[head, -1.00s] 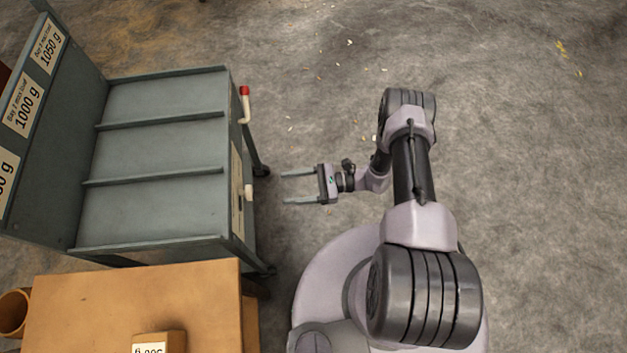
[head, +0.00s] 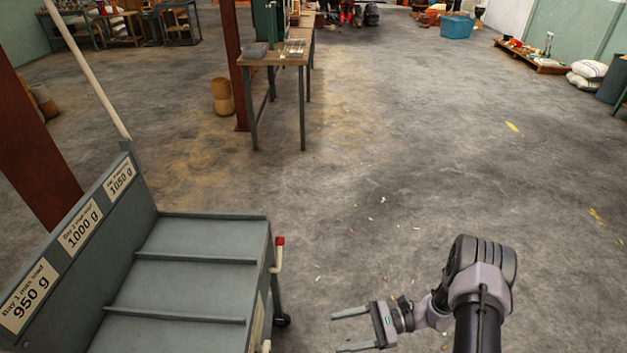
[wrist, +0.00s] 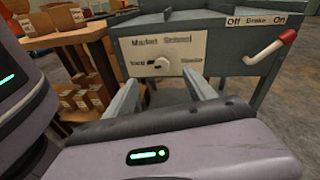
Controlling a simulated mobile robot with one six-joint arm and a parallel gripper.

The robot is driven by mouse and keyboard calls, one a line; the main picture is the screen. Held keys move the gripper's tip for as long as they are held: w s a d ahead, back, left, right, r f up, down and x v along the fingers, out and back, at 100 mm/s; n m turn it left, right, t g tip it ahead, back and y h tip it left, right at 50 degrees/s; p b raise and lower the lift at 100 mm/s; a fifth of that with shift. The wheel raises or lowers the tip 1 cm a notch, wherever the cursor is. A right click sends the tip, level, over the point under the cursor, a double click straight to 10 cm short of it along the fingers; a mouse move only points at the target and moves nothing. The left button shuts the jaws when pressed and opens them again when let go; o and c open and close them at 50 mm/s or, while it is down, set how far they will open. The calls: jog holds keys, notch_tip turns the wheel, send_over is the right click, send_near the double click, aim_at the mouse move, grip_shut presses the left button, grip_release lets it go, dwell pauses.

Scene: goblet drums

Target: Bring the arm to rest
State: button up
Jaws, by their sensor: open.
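My gripper (head: 352,328) is in the lower middle of the head view, to the right of the grey bay cart. Its two fingers are apart and point left toward the cart, with nothing between them. In the wrist view the two fingers (wrist: 166,95) reach toward the cart's end panel, which carries a white knob (wrist: 161,64) on a label. The arm is bent beside the cart, clear of it in the head view.
The grey cart (head: 190,238) has empty bays and weight labels. A red-tipped brake lever (head: 279,255) sticks out on its right side. A workbench (head: 277,58) stands farther back. The floor right of the cart is open.

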notch_tip(320, 180, up, 25)
jog(key=s+n+g+h, duration=0.1)
jog(key=n+h, duration=0.6)
jog(key=h, duration=0.2)
jog(key=s+r+n+t+h, duration=0.4)
jog(key=s+r+t, duration=0.4)
jog(key=s+r, duration=0.5)
jog(key=shift+d+h, duration=0.2)
jog(key=shift+h, duration=0.5)
jog(key=shift+w, duration=0.1)
